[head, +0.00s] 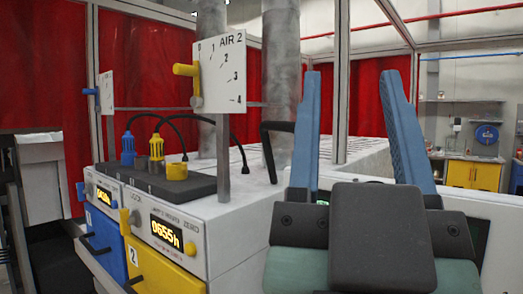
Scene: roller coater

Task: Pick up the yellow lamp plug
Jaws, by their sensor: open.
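The yellow lamp plug (156,148) stands upright on the dark grey strip (170,187) on top of the white cabinet, at left in the head view. A black cable loops from its top. A similar blue plug (128,146) stands just left of it. A short yellow round piece (177,171) sits to its right, at the cable's side. My gripper (352,80) is at the right, near the camera. Its two blue fingers are spread wide with nothing between them. It is apart from the plug and to its right in the picture.
A white AIR 2 dial plate (220,75) on a grey post (223,155) stands between the plugs and my gripper. A black curved handle (268,150) rises near my left finger. The cabinet (235,215) has displays, knobs and blue and yellow drawers. Large grey pipes rise behind.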

